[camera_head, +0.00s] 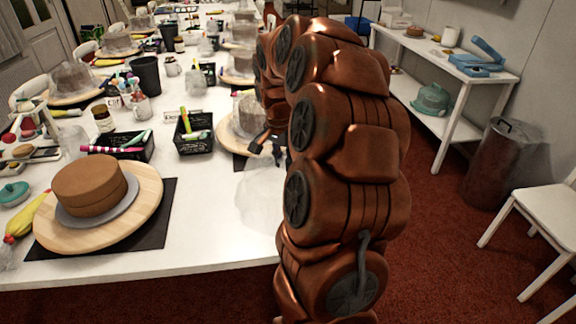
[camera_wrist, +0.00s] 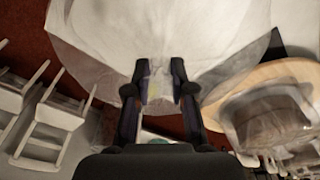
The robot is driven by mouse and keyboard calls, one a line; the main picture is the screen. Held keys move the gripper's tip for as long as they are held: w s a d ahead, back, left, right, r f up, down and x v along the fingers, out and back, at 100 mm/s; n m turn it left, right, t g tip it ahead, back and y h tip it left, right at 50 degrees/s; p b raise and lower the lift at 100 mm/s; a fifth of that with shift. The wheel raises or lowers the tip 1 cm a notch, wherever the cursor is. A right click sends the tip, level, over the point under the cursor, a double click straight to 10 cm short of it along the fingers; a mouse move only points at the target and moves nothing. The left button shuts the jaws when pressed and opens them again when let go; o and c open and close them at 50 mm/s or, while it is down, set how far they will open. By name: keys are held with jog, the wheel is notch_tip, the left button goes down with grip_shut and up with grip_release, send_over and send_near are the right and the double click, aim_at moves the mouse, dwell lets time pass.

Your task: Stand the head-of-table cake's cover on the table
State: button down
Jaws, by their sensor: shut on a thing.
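A brown uncovered cake (camera_head: 90,188) sits on a grey board on a round wooden turntable (camera_head: 146,205) at the table's near left. My gripper (camera_head: 266,146) is to the right of it, near the table's right edge. It is shut on the knob of a clear cover (camera_head: 262,200), which hangs upright below it over a bare part of the white table. I cannot tell whether the cover's rim touches the table. In the wrist view the cover (camera_wrist: 160,35) fills the top, with its knob between the fingers of my gripper (camera_wrist: 157,88). My arm hides part of the table's right edge.
A covered cake (camera_head: 247,117) stands just behind the gripper, and a black basket of markers (camera_head: 193,133) is left of it. The table (camera_head: 205,220) is bare between the turntable and the cover. A white chair (camera_head: 545,215) and a bin (camera_head: 500,165) stand right.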

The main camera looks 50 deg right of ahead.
jog(key=shift+d, duration=0.8)
jog(key=shift+f, duration=0.15)
notch_tip(320, 180, down, 3)
jog(key=shift+r+p, duration=0.15)
jog(key=shift+p, duration=0.4)
jog(key=shift+f, duration=0.3)
jog(key=shift+f, duration=0.15)
jog(key=c, duration=1)
grip_release()
